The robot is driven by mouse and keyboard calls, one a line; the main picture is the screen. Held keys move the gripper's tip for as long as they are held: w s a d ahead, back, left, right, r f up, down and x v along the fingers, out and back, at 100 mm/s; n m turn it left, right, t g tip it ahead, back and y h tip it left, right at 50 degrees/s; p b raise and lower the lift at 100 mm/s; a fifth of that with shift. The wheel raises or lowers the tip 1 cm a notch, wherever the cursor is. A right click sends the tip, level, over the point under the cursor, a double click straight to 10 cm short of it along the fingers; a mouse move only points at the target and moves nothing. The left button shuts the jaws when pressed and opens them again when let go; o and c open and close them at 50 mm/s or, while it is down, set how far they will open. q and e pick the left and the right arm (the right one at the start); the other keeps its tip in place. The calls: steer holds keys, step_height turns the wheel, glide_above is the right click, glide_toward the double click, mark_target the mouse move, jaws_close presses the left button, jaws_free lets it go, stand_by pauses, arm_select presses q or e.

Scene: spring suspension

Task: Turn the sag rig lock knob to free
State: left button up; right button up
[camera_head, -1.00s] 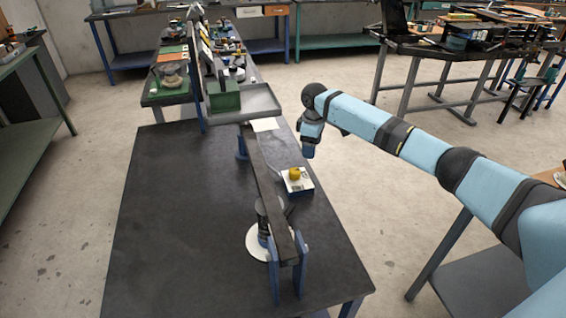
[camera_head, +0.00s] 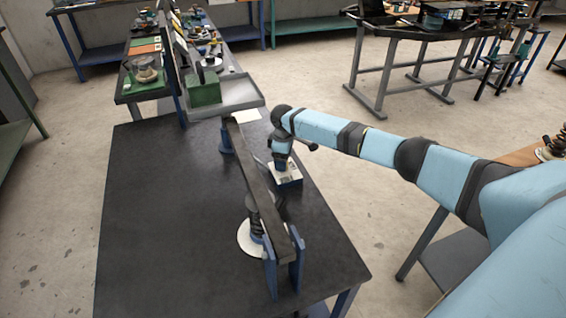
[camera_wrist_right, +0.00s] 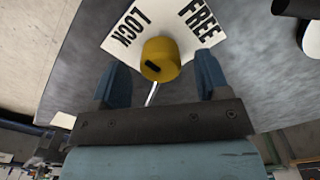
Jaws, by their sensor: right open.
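The lock knob (camera_wrist_right: 160,60) is yellow with a black mark on its near left side. It stands on a white label plate (camera_wrist_right: 125,38) printed LOCK at left and FREE at right. In the head view the plate's box (camera_head: 288,176) shows beside the sag rig, and my right gripper (camera_head: 281,163) hides the knob. In the right wrist view my right gripper (camera_wrist_right: 160,64) is open, its two blue fingers on either side of the knob with gaps visible. I cannot tell exactly which way the mark points. My left gripper is not in view.
The sag rig's long dark beam (camera_head: 256,185) runs close to the left of the box, over a round white base (camera_head: 247,240) and a spring. A grey tray (camera_head: 238,97) with a green block (camera_head: 204,88) is at the beam's far end. The dark table (camera_head: 165,210) is clear at left.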

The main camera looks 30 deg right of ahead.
steer(key=shift+f, duration=0.9)
steer(key=shift+c, duration=0.4)
